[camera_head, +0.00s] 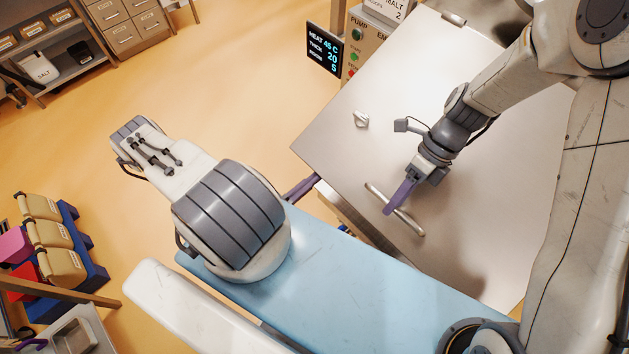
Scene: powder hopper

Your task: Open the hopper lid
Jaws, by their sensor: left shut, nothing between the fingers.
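The hopper lid (375,150) is a large, flat brushed-metal plate on the right side of the head view. A bar handle (412,226) stands on it near its front left edge. I cannot tell whether the lid is raised at all. My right gripper (390,209) reaches down over the lid with its purple fingers at the middle of the handle. Whether they are closed around the bar is not clear. My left gripper (312,182) is shut and empty at the lid's left edge, partly hidden behind my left arm.
A small metal latch or knob (361,120) sits on the lid. A control panel with display (325,49) stands beyond the lid's far left edge. Shelves (50,60), drawers (125,20) and bins (55,250) stand at the left. Open floor lies between.

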